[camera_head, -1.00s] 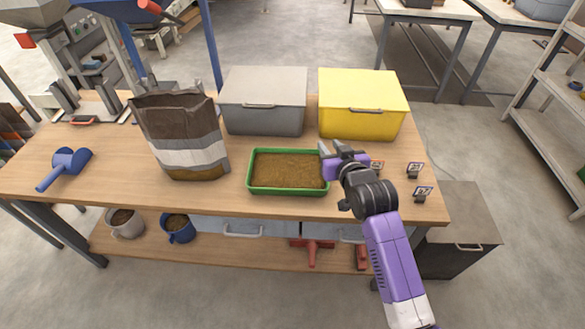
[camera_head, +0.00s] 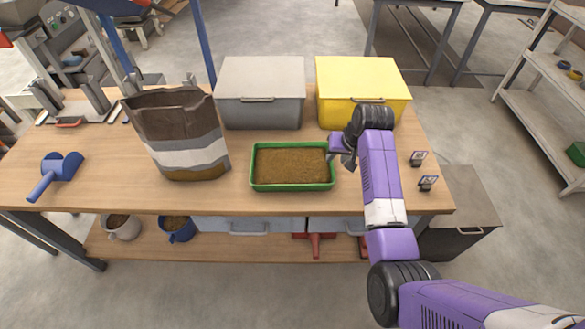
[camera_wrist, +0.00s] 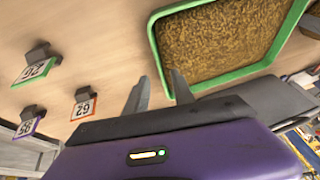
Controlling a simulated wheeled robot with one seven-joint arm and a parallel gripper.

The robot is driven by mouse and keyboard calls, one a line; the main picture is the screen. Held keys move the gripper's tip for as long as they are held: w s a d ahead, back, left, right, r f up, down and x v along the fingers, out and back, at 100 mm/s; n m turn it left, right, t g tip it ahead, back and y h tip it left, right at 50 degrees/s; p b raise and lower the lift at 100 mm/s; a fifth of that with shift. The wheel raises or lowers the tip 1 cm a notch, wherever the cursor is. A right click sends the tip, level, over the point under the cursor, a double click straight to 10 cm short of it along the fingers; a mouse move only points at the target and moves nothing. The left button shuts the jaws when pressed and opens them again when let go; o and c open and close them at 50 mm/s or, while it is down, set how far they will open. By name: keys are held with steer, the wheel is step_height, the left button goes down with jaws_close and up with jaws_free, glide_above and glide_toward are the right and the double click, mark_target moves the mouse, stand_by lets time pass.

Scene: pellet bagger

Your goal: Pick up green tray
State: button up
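The green tray (camera_head: 293,187) lies flat on the wooden workbench, filled with brown pellets. My gripper (camera_head: 340,152) is at the tray's right end, partly hidden behind my arm in the head view. In the wrist view the tray's green rim (camera_wrist: 157,50) runs down between the lines of the two fingertips. My gripper (camera_wrist: 160,78) is open there, with a gap between its fingers. The right finger overlaps the rim near a tray corner. I cannot tell whether either finger touches it.
A grey box (camera_head: 262,110) and a yellow box (camera_head: 335,112) stand behind the tray. A brown and white sack (camera_head: 190,145) stands left of it, a blue scoop (camera_head: 62,168) farther left. Small number tags (camera_head: 428,182) stand to the right.

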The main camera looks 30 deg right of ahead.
mark_target(332, 162)
steer(key=shift+a+p+x, duration=0.1)
steer(key=shift+p+x, duration=0.1)
steer(key=shift+x, duration=1.2)
steer(key=shift+a+p+x, duration=0.15)
steer(key=shift+x, duration=1.2)
steer(key=shift+s+f, duration=0.1)
steer(key=shift+c, duration=0.2)
jaws_close()
